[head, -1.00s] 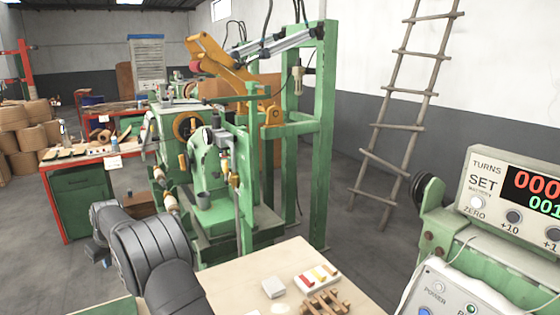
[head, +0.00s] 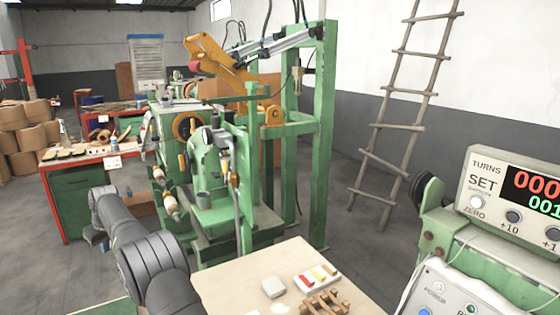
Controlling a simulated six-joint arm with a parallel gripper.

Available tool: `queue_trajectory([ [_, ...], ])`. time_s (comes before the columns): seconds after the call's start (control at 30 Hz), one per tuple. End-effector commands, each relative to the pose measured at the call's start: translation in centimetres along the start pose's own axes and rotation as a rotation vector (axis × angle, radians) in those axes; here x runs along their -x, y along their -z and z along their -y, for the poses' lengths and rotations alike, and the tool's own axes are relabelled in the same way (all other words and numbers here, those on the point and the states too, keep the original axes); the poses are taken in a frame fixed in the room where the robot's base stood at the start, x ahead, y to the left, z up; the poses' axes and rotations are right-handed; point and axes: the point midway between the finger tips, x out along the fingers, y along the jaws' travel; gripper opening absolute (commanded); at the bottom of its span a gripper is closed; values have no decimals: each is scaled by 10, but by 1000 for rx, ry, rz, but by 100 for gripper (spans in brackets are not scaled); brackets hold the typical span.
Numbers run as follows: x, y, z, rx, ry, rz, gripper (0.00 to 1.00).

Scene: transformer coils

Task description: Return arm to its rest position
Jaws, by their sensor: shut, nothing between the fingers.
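My dark grey arm (head: 150,262) rises from the bottom edge at lower left and leans up and left to a joint (head: 104,200). A small bluish-grey part (head: 97,240) shows low beside the arm; I cannot tell what it is. My gripper's fingers cannot be made out, and whatever lies beyond the joint is mostly hidden. No object is seen held.
A light wooden table (head: 235,285) in front holds a white block (head: 273,288), a colored-strip tray (head: 317,277) and a wooden frame (head: 324,303). A green machine (head: 210,170) stands just beyond the arm. The turns counter (head: 510,200) is at right. A red-topped bench (head: 85,160) stands left.

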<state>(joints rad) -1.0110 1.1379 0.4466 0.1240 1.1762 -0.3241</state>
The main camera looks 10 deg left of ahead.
Motion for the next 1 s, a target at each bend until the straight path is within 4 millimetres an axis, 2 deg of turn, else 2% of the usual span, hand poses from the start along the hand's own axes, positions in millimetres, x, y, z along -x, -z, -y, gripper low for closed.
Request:
queue_trajectory([
  [0.23,17,7,0,-1,0,-1,0],
  [1.0,18,7,0,-1,0,-1,0],
])
